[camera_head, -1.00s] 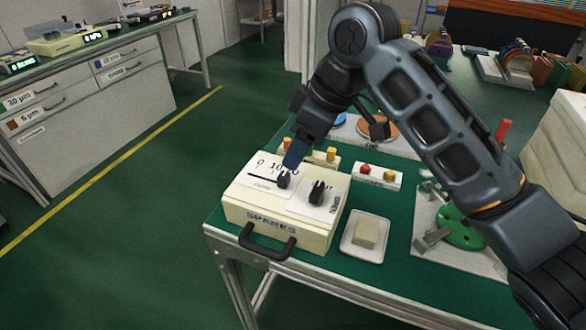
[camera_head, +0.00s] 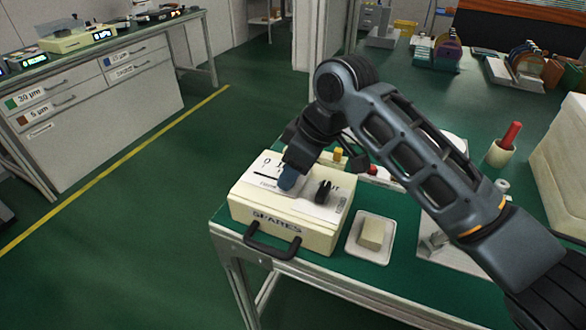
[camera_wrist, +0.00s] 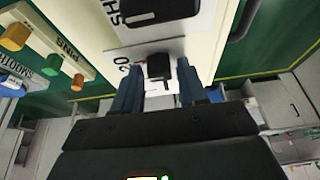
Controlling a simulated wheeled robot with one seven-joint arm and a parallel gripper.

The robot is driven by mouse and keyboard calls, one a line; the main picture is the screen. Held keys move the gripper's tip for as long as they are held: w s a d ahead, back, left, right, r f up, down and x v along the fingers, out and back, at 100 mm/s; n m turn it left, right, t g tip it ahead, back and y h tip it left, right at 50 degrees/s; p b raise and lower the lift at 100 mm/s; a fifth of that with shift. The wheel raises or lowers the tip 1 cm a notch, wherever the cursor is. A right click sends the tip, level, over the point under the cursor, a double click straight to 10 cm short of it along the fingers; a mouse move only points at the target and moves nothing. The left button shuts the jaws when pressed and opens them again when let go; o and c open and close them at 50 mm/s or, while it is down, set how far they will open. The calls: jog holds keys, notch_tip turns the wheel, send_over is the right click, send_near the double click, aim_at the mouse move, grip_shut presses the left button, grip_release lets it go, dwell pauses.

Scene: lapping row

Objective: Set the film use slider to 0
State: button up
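The film use slider is on the top of a cream box marked SPARES (camera_head: 285,228). In the head view its dark slot runs left toward a printed 0, and my gripper (camera_head: 288,181) hides its knob at the slot's right part. In the wrist view the black slider knob (camera_wrist: 159,68) stands between the two blue fingers of my gripper (camera_wrist: 158,84). A gap shows on each side of the knob, so my gripper is open around it and not clamped.
The box has a front handle (camera_head: 272,243). A dish (camera_head: 356,248) with a pale block (camera_head: 372,233) stands to the right.

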aim_at(252, 171)
grip_shut()
dwell(0.3)
jog(key=shift+w+a+p, duration=0.2)
jog(key=shift+w+a, duration=0.25)
jog(key=shift+a, duration=0.8)
jog(key=shift+w+a+p, duration=0.2)
jog(key=shift+w+a, duration=0.25)
jog(key=shift+a, duration=0.75)
jog(key=shift+w+a+p, duration=0.2)
jog(key=shift+w+a, duration=0.25)
jog(key=shift+a, duration=0.8)
jog(key=shift+o, duration=1.2)
grip_release()
jog(key=shift+r, duration=0.1)
